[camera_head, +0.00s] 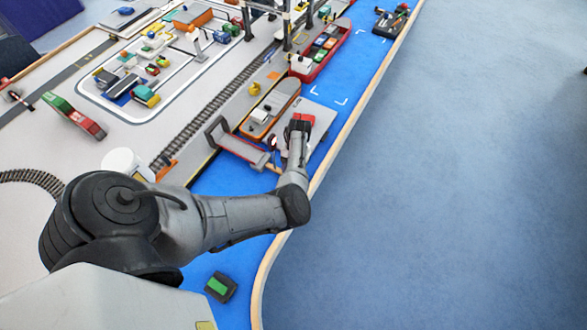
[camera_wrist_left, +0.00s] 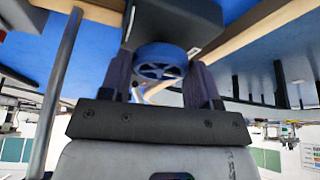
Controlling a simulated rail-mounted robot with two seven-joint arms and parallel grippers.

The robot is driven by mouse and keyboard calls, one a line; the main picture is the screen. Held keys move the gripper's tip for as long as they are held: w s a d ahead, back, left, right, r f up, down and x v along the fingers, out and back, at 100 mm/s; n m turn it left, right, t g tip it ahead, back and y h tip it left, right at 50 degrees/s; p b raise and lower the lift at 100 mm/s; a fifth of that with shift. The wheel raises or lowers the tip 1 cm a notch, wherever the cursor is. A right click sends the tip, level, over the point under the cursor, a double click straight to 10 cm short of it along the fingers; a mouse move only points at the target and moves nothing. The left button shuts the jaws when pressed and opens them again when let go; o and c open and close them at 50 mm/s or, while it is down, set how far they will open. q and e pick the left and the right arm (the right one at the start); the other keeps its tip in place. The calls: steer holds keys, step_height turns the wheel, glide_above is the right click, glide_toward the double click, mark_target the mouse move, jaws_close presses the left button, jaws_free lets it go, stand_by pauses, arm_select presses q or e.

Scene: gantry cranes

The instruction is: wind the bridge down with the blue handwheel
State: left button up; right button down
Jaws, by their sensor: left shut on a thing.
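The blue handwheel (camera_wrist_left: 160,62) sits on the face of a dark housing (camera_wrist_left: 180,22) in the left wrist view. My left gripper (camera_wrist_left: 160,80) has one dark finger on each side of the wheel and is shut on its rim. In the head view my left gripper (camera_head: 300,122) reaches down at the blue water strip beside a grey plate, and it hides the wheel there. A red-edged deck with a grey frame (camera_head: 240,149), which looks like the bridge, lies just left of the gripper. My right gripper is not in view.
An orange-hulled boat (camera_head: 270,108) lies close behind the gripper, and a red container ship (camera_head: 320,52) lies farther back. Rail track (camera_head: 215,112) and a quay with model vehicles fill the left. A wooden edge (camera_head: 345,130) borders the table; open floor lies to the right.

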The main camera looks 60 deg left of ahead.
arm_select(q)
steer(key=o, duration=0.9)
steer(key=v, duration=1.4)
steer(key=shift+f, duration=0.1)
